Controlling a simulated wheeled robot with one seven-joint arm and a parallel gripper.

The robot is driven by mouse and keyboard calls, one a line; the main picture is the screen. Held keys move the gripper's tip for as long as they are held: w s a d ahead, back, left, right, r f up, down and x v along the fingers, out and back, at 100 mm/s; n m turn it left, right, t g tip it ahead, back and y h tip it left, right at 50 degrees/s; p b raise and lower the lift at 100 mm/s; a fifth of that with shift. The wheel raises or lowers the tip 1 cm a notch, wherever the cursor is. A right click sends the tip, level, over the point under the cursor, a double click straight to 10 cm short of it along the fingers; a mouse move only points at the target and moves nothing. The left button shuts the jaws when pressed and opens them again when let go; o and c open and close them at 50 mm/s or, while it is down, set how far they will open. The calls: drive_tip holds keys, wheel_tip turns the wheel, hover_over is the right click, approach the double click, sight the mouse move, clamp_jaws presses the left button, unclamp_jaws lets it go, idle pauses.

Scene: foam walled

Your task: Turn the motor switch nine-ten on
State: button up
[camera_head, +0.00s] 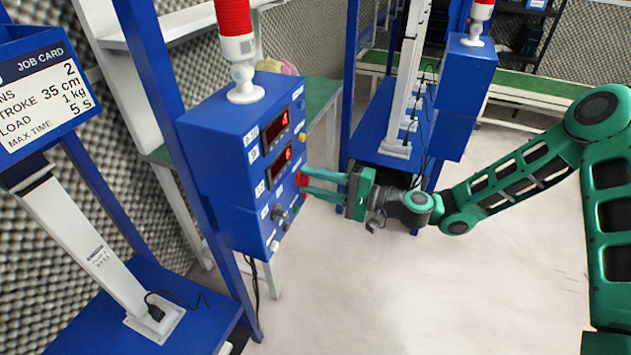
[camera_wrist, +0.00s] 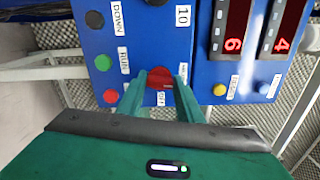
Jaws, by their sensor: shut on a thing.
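The blue control box (camera_head: 220,150) stands left of centre in the head view. Its panel also fills the upper wrist view (camera_wrist: 150,40). A red switch knob (camera_wrist: 160,76) is on the panel, with an "OFF" label (camera_wrist: 165,98) beside it. My gripper (camera_wrist: 159,82) has its two green fingers shut on the red knob, one on each side. In the head view my gripper (camera_head: 306,184) reaches the panel from the right, at the red knob. The fingers partly cover the knob and nearby lettering.
The panel has digital displays (camera_wrist: 232,30) reading 6 and 4, a green button (camera_wrist: 102,62), a red button (camera_wrist: 110,96), a black knob (camera_wrist: 95,19) and a yellow button (camera_wrist: 220,89). A red-and-white beacon (camera_head: 237,45) tops the box. Open floor (camera_head: 400,280) lies to the right.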

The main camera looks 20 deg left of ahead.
drive_tip(key=shift+w+f+n, duration=0.1)
drive_tip(key=shift+w+n, duration=0.05)
drive_tip(key=shift+n, duration=0.75)
drive_tip(key=o, duration=1.1)
drive_tip(key=d, duration=0.7)
drive_tip(key=s+d, duration=0.1)
drive_tip(key=d, duration=0.2)
drive_tip(key=shift+d, duration=0.35)
